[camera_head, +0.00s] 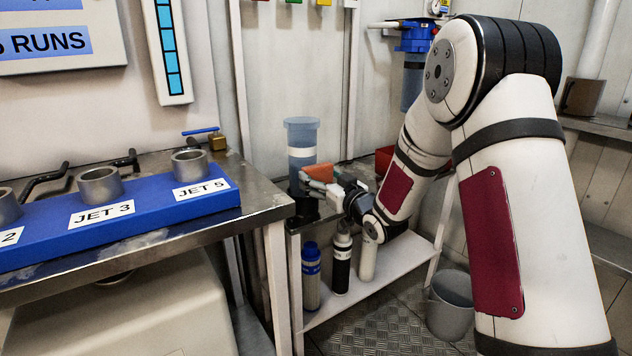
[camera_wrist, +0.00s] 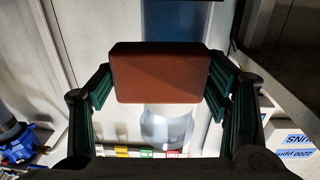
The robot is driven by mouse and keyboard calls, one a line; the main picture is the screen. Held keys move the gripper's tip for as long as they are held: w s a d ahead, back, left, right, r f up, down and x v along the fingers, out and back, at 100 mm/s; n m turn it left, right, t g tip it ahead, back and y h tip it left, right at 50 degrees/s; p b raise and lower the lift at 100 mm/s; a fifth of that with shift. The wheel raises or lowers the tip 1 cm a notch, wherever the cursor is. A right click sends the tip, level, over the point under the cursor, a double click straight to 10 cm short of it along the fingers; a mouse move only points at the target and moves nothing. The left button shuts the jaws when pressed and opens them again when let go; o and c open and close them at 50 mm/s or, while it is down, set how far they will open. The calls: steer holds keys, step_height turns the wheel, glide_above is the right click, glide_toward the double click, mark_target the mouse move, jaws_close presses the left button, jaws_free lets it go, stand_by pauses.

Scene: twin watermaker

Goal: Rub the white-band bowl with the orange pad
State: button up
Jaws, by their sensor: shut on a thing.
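My gripper (camera_head: 322,186) is shut on the orange pad (camera_head: 317,172) at the bowl's lower right side. In the wrist view the pad (camera_wrist: 157,74) sits between both fingers, broad face toward the camera. The bowl (camera_wrist: 168,130) shows behind it, and the pad covers its middle. I cannot tell whether pad and bowl touch.
A blue rack of metal cups (camera_head: 150,221) is on the left bench. Several bottles (camera_head: 311,277) stand on the low shelf beneath my gripper. A grey bucket (camera_head: 450,308) is on the floor. A blue filter housing (camera_head: 413,75) hangs on the wall behind my arm.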

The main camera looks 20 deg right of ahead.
steer(key=shift+w, duration=0.1)
steer(key=a, duration=0.2)
steer(key=s+a+b, duration=0.1)
steer(key=a, duration=0.1)
steer(key=shift+s+b, duration=0.15)
steer(key=shift+b, duration=0.15)
steer(key=shift+s, duration=0.1)
steer(key=shift+v, duration=2.95)
steer(key=shift+d+r, duration=0.1)
steer(key=shift+v, duration=1.45)
